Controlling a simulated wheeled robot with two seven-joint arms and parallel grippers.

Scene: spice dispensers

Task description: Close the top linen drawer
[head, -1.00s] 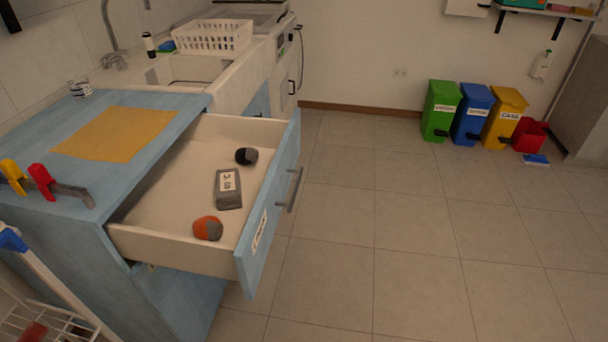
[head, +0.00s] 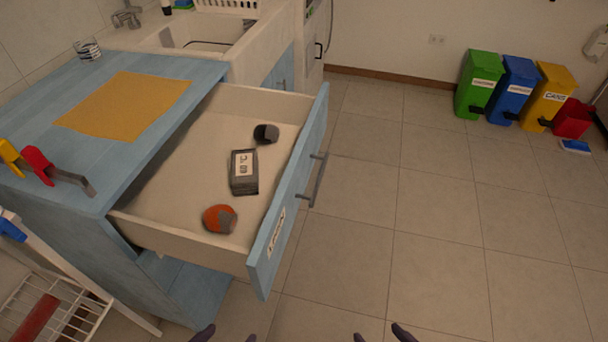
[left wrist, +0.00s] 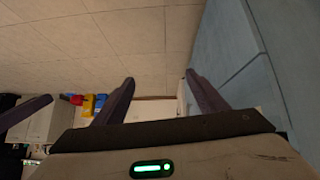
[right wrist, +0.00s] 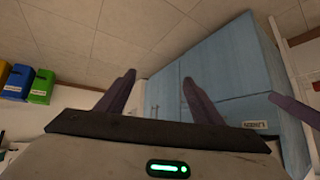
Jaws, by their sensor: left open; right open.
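The top drawer (head: 180,236) of the blue cabinet (head: 75,235) stands pulled far out in the head view. Its blue front (head: 265,262) bears a white label and a grey bar handle (head: 318,180). Inside lie a dark round item (head: 266,133), a grey box (head: 244,172) and an orange-and-grey round item (head: 219,218). My left gripper (head: 226,337) and my right gripper (head: 382,335) show only as fingertips at the bottom edge, apart from the drawer. Both are open and empty; their spread fingers show in the left wrist view (left wrist: 159,78) and right wrist view (right wrist: 158,77).
A yellow cloth (head: 125,105) and a rack with red and yellow handles (head: 38,165) are on the cabinet top. A white wire rack (head: 75,300) stands at lower left. Green (head: 478,85), blue (head: 514,90) and yellow (head: 550,97) bins stand far right. The tiled floor between is clear.

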